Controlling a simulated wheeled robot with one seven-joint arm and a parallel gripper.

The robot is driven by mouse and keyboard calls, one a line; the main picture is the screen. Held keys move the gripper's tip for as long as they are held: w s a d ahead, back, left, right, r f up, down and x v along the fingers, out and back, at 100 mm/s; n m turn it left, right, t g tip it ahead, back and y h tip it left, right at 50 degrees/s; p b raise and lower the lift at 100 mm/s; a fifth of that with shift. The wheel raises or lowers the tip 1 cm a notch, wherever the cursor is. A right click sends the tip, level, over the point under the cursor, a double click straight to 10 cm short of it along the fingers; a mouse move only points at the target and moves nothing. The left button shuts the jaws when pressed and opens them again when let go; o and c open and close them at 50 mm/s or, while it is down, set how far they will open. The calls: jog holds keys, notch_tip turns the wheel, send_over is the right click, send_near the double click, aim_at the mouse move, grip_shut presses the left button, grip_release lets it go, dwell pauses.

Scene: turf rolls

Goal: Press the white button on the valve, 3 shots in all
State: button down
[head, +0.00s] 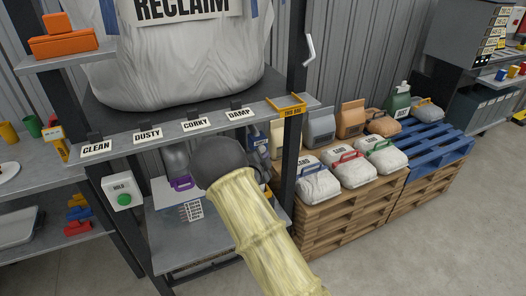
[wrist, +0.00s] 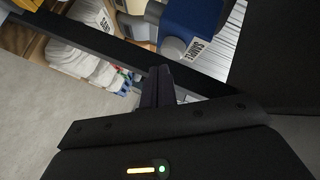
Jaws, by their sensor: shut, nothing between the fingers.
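The valve appears to be the blue body (wrist: 192,18) with a grey rounded part (wrist: 172,48) and a "SAMPLE" label (wrist: 200,46) in the wrist view. I cannot make out a white button on it. In the head view a small blue part of it (head: 258,140) shows beneath the shelf, mostly behind my arm. My gripper (wrist: 160,72) is shut and empty, its dark fingertips just below the grey part in the wrist picture. I cannot tell whether they touch it. In the head view my arm hides the fingertips.
A large white "RECLAIM" bag (head: 180,60) sits above a shelf edge labelled CLEAN, DUSTY, CORKY and DAMP. A yellow "THIS BAG" tag (head: 290,110) is near DAMP. A dark post (head: 292,150) stands right of my arm. A HOLD box (head: 122,192) has a green button. Pallets (head: 350,205) hold several bags.

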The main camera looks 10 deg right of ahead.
jog(key=s+b, duration=0.1)
jog(key=s, duration=0.1)
jog(key=s+d+b, duration=0.1)
jog(key=s, duration=0.2)
dwell(0.4)
jog(key=s+r+n+g+y, duration=0.1)
jog(key=s+n+g+y, duration=0.4)
jog(key=s, duration=0.6)
jog(key=s+a+r+n+g, duration=0.1)
jog(key=s+n+g, duration=0.1)
jog(key=s+n, duration=0.6)
jog(key=s+r+n+g+y, duration=0.1)
jog(key=s+n+g+y, duration=0.25)
jog(key=s, duration=0.95)
notch_tip(320, 180, up, 13)
jog(key=n+p, duration=0.1)
jog(key=p, duration=1.2)
jog(key=shift+s+r+h, duration=0.2)
jog(key=shift+s+h, duration=0.2)
jog(key=shift+h, duration=0.05)
